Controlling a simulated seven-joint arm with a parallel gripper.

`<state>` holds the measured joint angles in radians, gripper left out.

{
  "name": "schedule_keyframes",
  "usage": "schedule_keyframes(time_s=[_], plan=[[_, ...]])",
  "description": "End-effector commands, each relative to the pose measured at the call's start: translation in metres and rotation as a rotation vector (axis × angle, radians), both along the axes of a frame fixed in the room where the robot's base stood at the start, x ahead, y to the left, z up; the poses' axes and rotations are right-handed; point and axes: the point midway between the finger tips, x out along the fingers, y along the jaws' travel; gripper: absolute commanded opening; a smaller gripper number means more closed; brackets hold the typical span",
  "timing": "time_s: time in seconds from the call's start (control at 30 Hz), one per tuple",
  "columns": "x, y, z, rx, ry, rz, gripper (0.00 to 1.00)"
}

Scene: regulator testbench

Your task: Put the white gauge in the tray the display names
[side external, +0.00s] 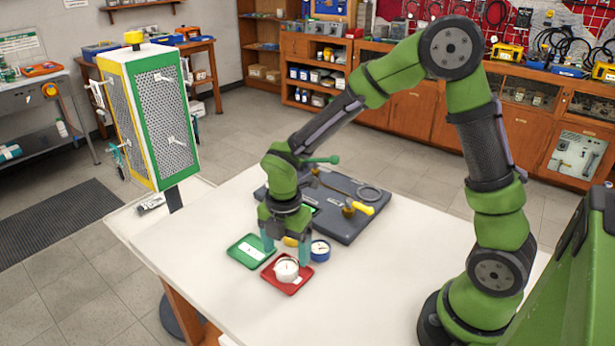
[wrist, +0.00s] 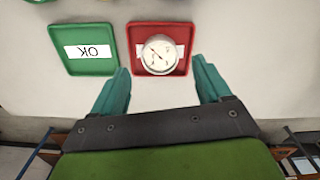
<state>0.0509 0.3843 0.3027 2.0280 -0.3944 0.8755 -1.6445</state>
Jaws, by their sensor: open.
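The white gauge (side external: 286,268) lies face up in the red tray (side external: 290,290); the wrist view shows the gauge (wrist: 160,53) covering the middle of that tray's label. The green tray (side external: 244,260) beside it is empty and bears a label that appears upside down as "OK" in the wrist view (wrist: 69,64). My gripper (side external: 286,254) is open and empty, with its fingers spread wider than the gauge. In the wrist view my gripper's fingertips (wrist: 160,66) appear on either side of the red tray's near part. A small green-lit display (side external: 312,208) is mostly hidden behind my wrist; its text is unreadable.
A blue-rimmed gauge (side external: 320,249) stands close by the right finger, and a yellow item (side external: 291,241) shows behind my gripper. A dark testbench board (side external: 345,225) with fittings and a hose lies behind. The white table (side external: 390,290) is clear on the right.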

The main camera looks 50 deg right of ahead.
Motion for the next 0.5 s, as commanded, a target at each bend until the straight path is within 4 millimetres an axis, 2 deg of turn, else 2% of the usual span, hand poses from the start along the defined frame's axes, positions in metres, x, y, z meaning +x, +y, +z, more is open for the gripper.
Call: schedule_keyframes(time_s=[0.03,0.2,0.3,0.5], plan=[[0.001,0.000,0.014,0.002,-0.008,-0.002,0.77],[0.001,0.000,0.049,0.000,-0.007,-0.001,0.77],[0.001,0.000,0.064,0.000,-0.005,0.000,0.77],[-0.001,-0.001,0.082,0.000,-0.010,-0.026,0.77]])
